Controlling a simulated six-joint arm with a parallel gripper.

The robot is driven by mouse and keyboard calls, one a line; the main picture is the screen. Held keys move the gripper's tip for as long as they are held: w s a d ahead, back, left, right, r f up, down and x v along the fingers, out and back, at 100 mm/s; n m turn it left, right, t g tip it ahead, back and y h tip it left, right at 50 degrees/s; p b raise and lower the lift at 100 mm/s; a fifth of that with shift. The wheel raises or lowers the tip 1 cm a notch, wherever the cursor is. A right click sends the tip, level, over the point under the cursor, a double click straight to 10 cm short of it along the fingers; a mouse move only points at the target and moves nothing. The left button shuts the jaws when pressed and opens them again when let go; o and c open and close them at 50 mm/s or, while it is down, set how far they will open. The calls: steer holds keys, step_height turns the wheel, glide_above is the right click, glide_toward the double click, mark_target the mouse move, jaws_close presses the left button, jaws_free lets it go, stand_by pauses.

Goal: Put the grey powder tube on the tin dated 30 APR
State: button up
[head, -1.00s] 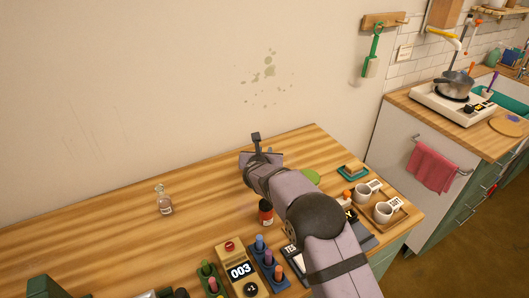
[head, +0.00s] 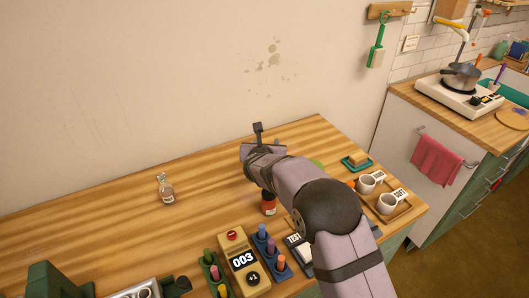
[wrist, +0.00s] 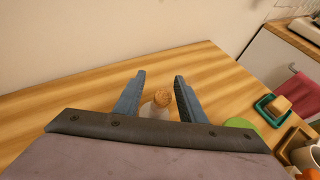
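My gripper (head: 259,143) is over the back right of the wooden table, its fingers partly hidden by my arm in the head view. In the wrist view its two blue-grey fingers (wrist: 158,96) are apart. A cork-topped pale vessel (wrist: 162,98) shows between them, with a gap on each side; its lower part is hidden behind my wrist. I cannot tell whether it holds grey powder. No tin dated 30 APR can be made out.
A corked bottle (head: 167,189) stands at the left. A red jar (head: 269,204), a counter reading 003 (head: 243,262) and colored tubes stand in front. A soap dish (head: 356,163) and two cups on a tray (head: 404,208) are at right. The table's back left is clear.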

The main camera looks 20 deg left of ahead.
steer(key=b+v, duration=0.2)
steer(key=v, duration=0.6)
steer(key=shift+s, duration=0.2)
steer(key=shift+d+r, duration=0.1)
steer(key=shift+d, duration=0.05)
steer(key=s+d+f+m+g+h+p, duration=0.1)
steer(key=s+d+f+m+g+h, duration=0.2)
steer(key=d+m, duration=0.75)
steer(key=s+d+m+g+h+p, duration=0.15)
steer(key=s+d+m+h, duration=0.35)
steer(key=d, duration=1.1)
steer(key=s+d+f+m+g+y, duration=0.25)
steer(key=s+d+m+g, duration=0.25)
steer(key=s+d+m, duration=0.5)
steer(key=s+a+f+m+g+y+p, duration=0.1)
steer(key=s+f+m+g+y+p, duration=0.1)
steer(key=s+m, duration=1)
steer(key=shift+s+a+m+g+y, duration=0.35)
steer(key=shift+s+g+y, duration=0.2)
steer(key=shift+s, duration=0.65)
